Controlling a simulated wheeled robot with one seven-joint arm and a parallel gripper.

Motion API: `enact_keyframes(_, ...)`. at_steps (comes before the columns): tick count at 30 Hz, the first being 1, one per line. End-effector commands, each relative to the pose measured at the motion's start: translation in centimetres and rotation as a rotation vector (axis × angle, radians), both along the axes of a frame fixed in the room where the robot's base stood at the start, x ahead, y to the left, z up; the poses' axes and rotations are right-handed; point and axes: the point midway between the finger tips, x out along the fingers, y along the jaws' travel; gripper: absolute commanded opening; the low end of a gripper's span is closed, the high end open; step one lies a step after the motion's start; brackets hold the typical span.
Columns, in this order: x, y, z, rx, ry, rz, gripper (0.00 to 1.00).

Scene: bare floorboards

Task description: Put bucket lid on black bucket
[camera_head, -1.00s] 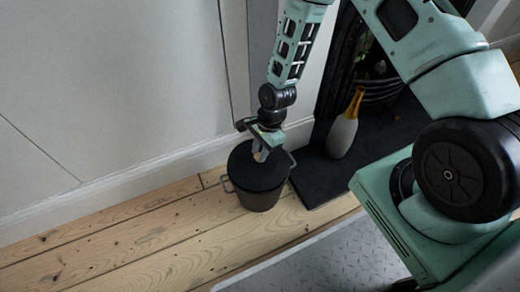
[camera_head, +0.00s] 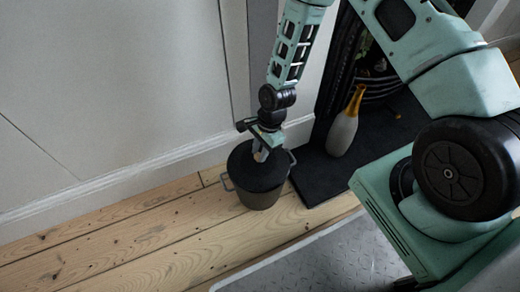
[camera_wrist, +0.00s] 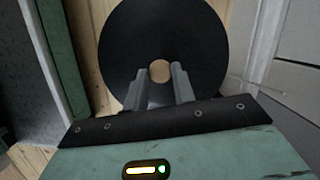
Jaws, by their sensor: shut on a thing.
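The black bucket (camera_head: 262,199) stands upright on the floorboards near the wall, with a side handle on each side. The bucket lid (camera_head: 245,172), a round black disc, covers its top and looks level; I cannot tell whether it touches the rim all round. My gripper (camera_head: 261,155) points down over the lid and is shut on the lid's knob. In the wrist view the lid (camera_wrist: 160,25) fills the upper middle and hides the bucket. Its light round knob shows between the fingertips of my gripper (camera_wrist: 160,74).
A grey vase with a yellow neck (camera_head: 342,133) stands on a dark slab (camera_head: 318,180) right of the bucket, before a dark fireplace. The pale wall (camera_head: 110,90) and its skirting run close behind. The floorboards (camera_head: 120,240) at left are clear.

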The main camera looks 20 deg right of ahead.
Motion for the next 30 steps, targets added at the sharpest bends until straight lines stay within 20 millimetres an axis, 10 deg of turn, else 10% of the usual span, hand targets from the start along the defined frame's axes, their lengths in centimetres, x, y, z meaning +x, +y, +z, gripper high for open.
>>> enact_keyframes(6,0.0,0.0,-0.4,0.000,0.000,0.000,0.00)
enact_keyframes(7,0.0,0.0,-0.4,0.000,0.000,0.000,0.29)
enact_keyframes(10,0.0,0.0,-0.3,0.000,0.000,0.000,0.51)
enact_keyframes(30,0.0,0.0,2.9,0.000,0.000,0.000,0.51)
